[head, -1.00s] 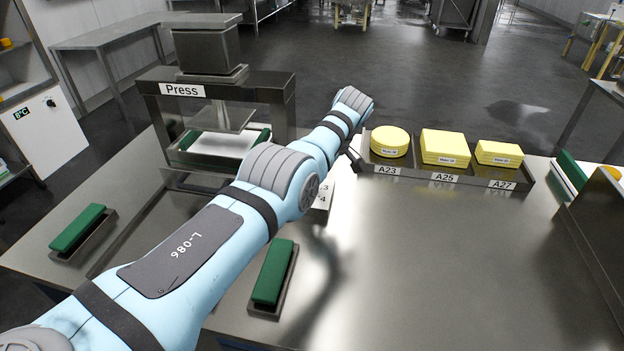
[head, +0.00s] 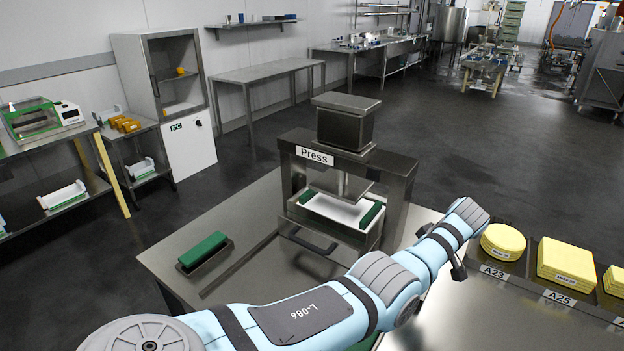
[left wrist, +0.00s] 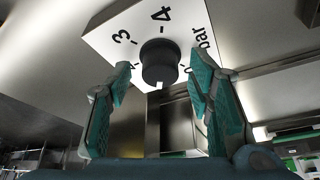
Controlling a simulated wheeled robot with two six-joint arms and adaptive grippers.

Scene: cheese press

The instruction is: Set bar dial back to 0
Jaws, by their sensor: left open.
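The bar dial is a black round knob (left wrist: 160,63) on a white panel (left wrist: 110,32) in the left wrist view. The numbers 3 and 4 and the word "bar" show around it, with a partly covered mark at its right. A small light mark shows at the knob's lower edge; which number it points to I cannot tell. My left gripper (left wrist: 163,95) is open, its two teal-padded fingers either side of and just below the knob, with no clear contact. In the head view the gripper (head: 457,268) is mostly hidden by my arm, and so is the dial. My right gripper is not in view.
The press (head: 345,165) stands on the steel table (head: 180,255), left of and behind my forearm. A green-topped block (head: 203,250) lies at the table's left. Yellow cheeses (head: 503,240) sit on a labelled tray at the right, close to my left wrist.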

